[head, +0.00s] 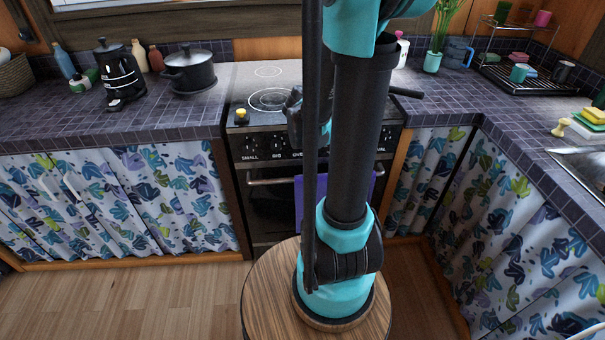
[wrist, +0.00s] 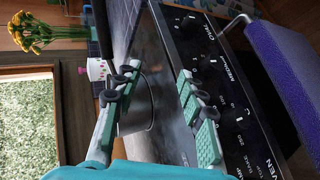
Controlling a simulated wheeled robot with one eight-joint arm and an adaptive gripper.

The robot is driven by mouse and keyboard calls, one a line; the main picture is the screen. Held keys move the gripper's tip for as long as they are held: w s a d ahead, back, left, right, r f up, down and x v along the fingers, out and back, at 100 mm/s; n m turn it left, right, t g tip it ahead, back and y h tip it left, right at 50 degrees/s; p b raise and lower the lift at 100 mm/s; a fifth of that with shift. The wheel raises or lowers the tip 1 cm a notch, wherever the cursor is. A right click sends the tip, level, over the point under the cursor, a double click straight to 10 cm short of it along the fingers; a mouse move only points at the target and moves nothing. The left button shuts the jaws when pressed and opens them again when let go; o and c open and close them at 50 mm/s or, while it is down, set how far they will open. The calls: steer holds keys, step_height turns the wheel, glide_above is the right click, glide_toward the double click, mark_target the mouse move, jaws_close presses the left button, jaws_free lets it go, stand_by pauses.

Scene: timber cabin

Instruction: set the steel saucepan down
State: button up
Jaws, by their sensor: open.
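The steel saucepan (wrist: 137,115) shows in the wrist view as a shiny cylinder on the dark stove top, partly hidden behind one finger. In the head view my arm hides its body; a dark handle (head: 407,92), which looks like the pan's, sticks out to the right of my arm over the stove's edge. My gripper (wrist: 160,72) is open, with its two fingers apart and nothing held between them. In the head view my gripper (head: 294,108) is over the front of the stove (head: 240,88), partly hidden by my arm.
A black lidded pot (head: 190,75) and a black coffee maker (head: 117,75) stand on the left counter. A purple towel (head: 300,200) hangs from the oven rail below. A dish rack (head: 515,75) and a plant vase (head: 433,61) stand right.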

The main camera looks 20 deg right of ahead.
steer(key=s+a+f+m+y, duration=0.1)
steer(key=s+a+f+y, duration=0.3)
steer(key=a, duration=0.4)
steer(key=s+a+f+m+y, duration=0.1)
steer(key=s+a+f+y, duration=0.2)
steer(key=a, duration=0.5)
steer(key=s+a+f+m+y, duration=0.1)
steer(key=s+a+f+y, duration=0.3)
steer(key=s+a, duration=0.2)
steer(key=shift+a+f+y, duration=0.3)
steer(key=shift+a+y, duration=0.1)
steer(key=shift+a, duration=0.6)
steer(key=shift+d, duration=0.1)
